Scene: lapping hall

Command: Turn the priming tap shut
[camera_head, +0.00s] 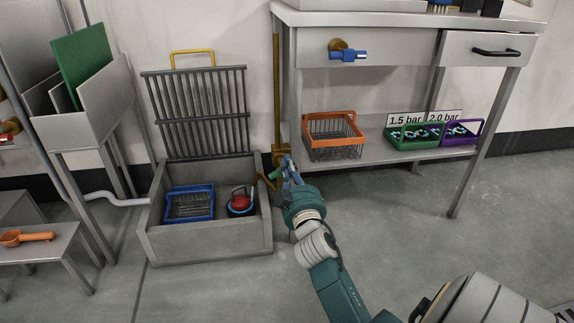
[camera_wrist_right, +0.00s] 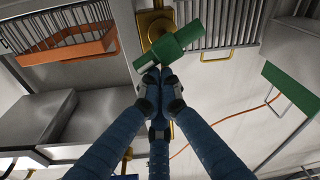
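A tap with a green lever (camera_head: 276,174) sits low on the brass pipe (camera_head: 277,90) beside the pit. In the right wrist view the green lever (camera_wrist_right: 183,41) lies slanted across its brass body (camera_wrist_right: 152,22). My right gripper (camera_head: 288,165) is at this tap. Its blue fingers (camera_wrist_right: 156,80) are brought together with nothing seen between them, their tips right at the lever's edge; whether they touch it I cannot tell. A second tap with a blue lever (camera_head: 348,56) is on the bench front. No label shows which is the priming tap. My left gripper is out of view.
The open pit (camera_head: 205,240) holds a blue basket (camera_head: 189,205) and a red-topped round item (camera_head: 240,202). Its grate (camera_head: 198,110) stands raised behind. On the bench shelf (camera_head: 378,150) are orange (camera_head: 333,132), green (camera_head: 415,139) and purple baskets. The floor in front is clear.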

